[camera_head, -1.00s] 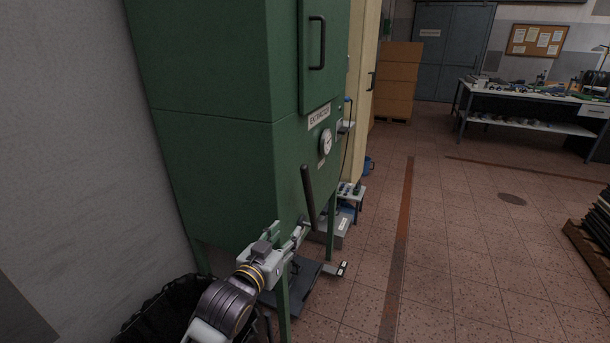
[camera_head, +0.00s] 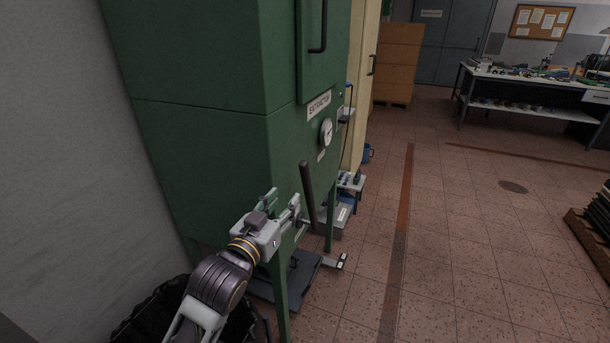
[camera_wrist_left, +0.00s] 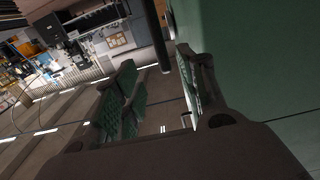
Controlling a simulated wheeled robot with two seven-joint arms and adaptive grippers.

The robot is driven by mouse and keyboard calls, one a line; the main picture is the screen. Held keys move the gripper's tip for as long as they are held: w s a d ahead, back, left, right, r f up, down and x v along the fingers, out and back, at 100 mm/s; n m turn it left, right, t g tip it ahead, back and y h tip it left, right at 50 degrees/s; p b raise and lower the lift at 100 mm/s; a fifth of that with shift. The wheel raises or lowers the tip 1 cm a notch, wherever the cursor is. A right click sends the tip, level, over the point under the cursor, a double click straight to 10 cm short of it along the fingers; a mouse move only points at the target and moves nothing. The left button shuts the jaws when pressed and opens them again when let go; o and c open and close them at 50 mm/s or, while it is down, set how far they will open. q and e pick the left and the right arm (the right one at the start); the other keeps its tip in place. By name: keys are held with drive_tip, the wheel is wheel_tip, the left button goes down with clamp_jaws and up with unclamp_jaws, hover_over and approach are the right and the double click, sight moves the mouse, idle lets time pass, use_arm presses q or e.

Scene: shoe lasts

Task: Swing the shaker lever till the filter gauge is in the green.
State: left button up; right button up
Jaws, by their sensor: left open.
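The green extractor cabinet (camera_head: 205,155) stands at the left centre in the head view. Its round white filter gauge (camera_head: 326,132) is on the front below the label; the needle is too small to read. The dark shaker lever (camera_head: 307,193) sticks up below the gauge, tilted slightly. My left gripper (camera_head: 283,201) is open and empty, just left of the lever and apart from it. In the left wrist view, the lever (camera_wrist_left: 157,38) shows beyond the open fingers (camera_wrist_left: 160,88). My right gripper is not in view.
A black-lined bin (camera_head: 150,312) stands under my left arm beside the wall. A grey box (camera_head: 335,220) and a dark tray (camera_head: 285,283) are low by the cabinet legs. The tiled floor (camera_head: 465,240) to the right is open.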

use_arm(q)
drive_tip(key=shift+w, duration=0.15)
approach(303, 178)
drive_tip(key=shift+w, duration=1.45)
drive_tip(key=shift+w+d, duration=0.85)
drive_tip(key=shift+w, duration=0.2)
drive_tip(key=shift+w+d+b, duration=0.25)
drive_tip(key=shift+w+b, duration=0.05)
drive_tip(key=shift+w, duration=0.35)
drive_tip(key=shift+x, duration=2.3)
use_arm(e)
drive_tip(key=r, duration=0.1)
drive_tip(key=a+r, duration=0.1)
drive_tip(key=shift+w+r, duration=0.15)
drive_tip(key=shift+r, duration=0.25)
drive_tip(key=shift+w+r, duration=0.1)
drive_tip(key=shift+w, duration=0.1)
use_arm(q)
drive_tip(key=c, duration=0.7)
clamp_jaws()
